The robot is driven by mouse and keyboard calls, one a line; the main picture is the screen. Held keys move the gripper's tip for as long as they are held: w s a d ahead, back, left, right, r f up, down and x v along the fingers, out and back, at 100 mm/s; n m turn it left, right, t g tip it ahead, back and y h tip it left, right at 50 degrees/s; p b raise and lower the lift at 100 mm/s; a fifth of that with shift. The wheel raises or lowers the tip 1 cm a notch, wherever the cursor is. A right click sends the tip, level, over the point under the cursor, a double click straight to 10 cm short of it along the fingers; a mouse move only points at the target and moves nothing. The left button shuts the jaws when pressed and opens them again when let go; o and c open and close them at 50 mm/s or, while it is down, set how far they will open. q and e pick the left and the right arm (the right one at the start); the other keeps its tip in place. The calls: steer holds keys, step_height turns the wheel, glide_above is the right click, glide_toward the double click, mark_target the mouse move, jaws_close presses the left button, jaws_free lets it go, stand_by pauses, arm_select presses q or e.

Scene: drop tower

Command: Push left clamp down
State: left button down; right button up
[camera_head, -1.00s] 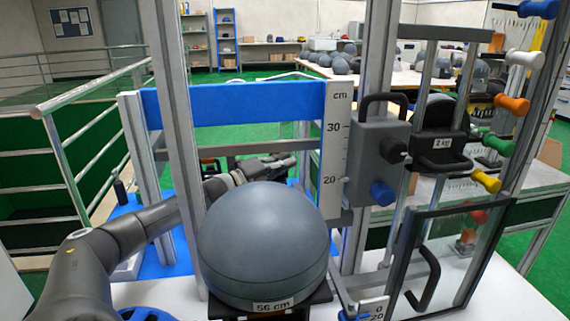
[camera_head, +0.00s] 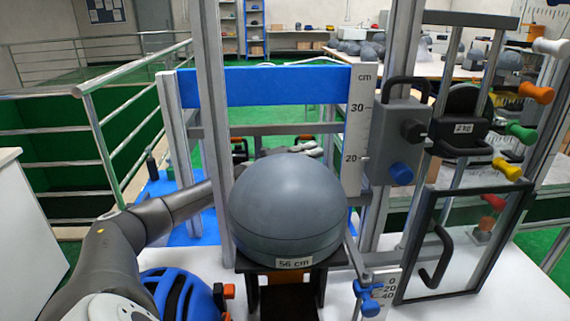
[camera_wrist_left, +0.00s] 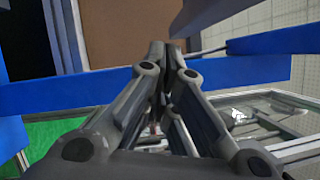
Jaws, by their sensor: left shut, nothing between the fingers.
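My left arm reaches in from the left and passes behind the grey headform (camera_head: 285,205) marked "56 cm". My left gripper (camera_head: 312,150) shows only partly above the headform's top edge. In the left wrist view the gripper (camera_wrist_left: 165,55) has its fingers together with nothing between them, close to blue bars. A small red and black part (camera_head: 240,148) stands behind the headform, left of the gripper, and a similar one (camera_head: 305,140) is near the gripper. I cannot tell for sure whether these are the clamps, or whether the gripper touches one. My right gripper is out of view.
A blue crossbar (camera_head: 270,86) spans the metal uprights above my gripper. A blue helmet (camera_head: 178,291) lies at lower left. A framed clear door (camera_head: 450,250) is at right.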

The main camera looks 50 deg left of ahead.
arm_select(q)
steer(key=p+v, duration=0.1)
steer(key=v, duration=0.7)
steer(key=shift+s+a, duration=0.2)
steer(key=shift+s, duration=0.15)
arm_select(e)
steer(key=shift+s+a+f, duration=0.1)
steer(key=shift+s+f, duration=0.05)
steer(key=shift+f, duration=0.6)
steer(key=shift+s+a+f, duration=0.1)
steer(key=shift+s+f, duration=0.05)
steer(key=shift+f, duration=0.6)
